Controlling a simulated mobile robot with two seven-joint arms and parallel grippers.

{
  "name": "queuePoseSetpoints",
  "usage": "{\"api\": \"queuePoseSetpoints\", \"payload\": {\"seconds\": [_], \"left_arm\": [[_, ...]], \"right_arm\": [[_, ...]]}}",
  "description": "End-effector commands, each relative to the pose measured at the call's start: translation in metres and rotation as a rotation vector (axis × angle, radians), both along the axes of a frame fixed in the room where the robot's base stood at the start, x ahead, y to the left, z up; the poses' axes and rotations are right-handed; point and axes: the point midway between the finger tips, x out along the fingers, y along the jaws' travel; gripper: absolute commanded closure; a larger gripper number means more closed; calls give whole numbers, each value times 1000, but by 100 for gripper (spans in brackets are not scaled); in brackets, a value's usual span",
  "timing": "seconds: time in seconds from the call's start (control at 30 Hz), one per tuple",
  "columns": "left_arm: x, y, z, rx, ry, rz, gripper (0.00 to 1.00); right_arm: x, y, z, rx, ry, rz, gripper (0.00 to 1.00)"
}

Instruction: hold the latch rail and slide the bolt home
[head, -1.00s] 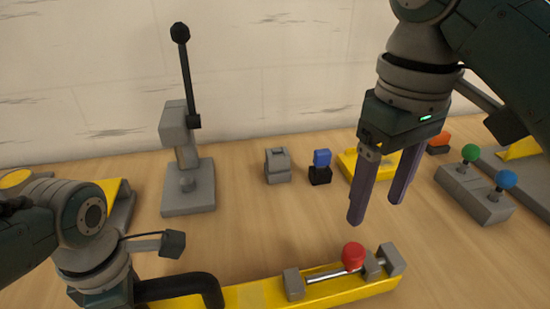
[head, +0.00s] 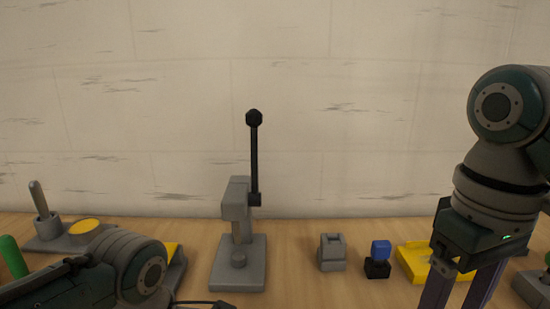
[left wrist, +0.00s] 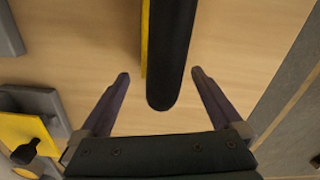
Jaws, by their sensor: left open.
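My left gripper (left wrist: 160,74) is open in the left wrist view, with one finger on each side of a black bar (left wrist: 170,45). Gaps show between both fingers and the bar. The bar appears to be the handle of the latch rail; a thin strip of the yellow rail (left wrist: 145,40) shows along its left side. In the head view the rail and the red-knobbed bolt are below the frame, and only my left arm shows at the lower left. My right gripper (head: 460,290) is at the lower right with its fingers apart and empty; its fingertips are cut off.
A grey lever stand (head: 238,262) with a tall black lever stands at the middle of the table. A grey block (head: 332,253), a blue-topped black piece (head: 378,260) and a yellow fixture (head: 415,262) stand to its right. The wall is close behind.

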Motion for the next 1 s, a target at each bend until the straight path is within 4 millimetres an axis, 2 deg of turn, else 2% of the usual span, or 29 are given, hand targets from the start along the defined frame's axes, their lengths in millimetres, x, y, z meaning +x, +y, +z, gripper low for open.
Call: {"api": "queuePoseSetpoints", "payload": {"seconds": [0.43,0.67,0.77,0.83,1.0], "left_arm": [[0,1,77,2,-5,1,0],[-3,1,97,0,-4,-22,0],[-15,-2,96,-17,-17,-148,0],[-29,-3,96,-34,-43,-304,0],[-77,-1,103,-35,-144,-812,0]], "right_arm": [[0,0,0,0,0,0,29],[-2,1,-1,1,-2,1,29],[-13,4,-6,10,-16,4,29],[-27,7,-12,18,-37,6,29],[-75,14,-18,44,-119,-8,29]]}}
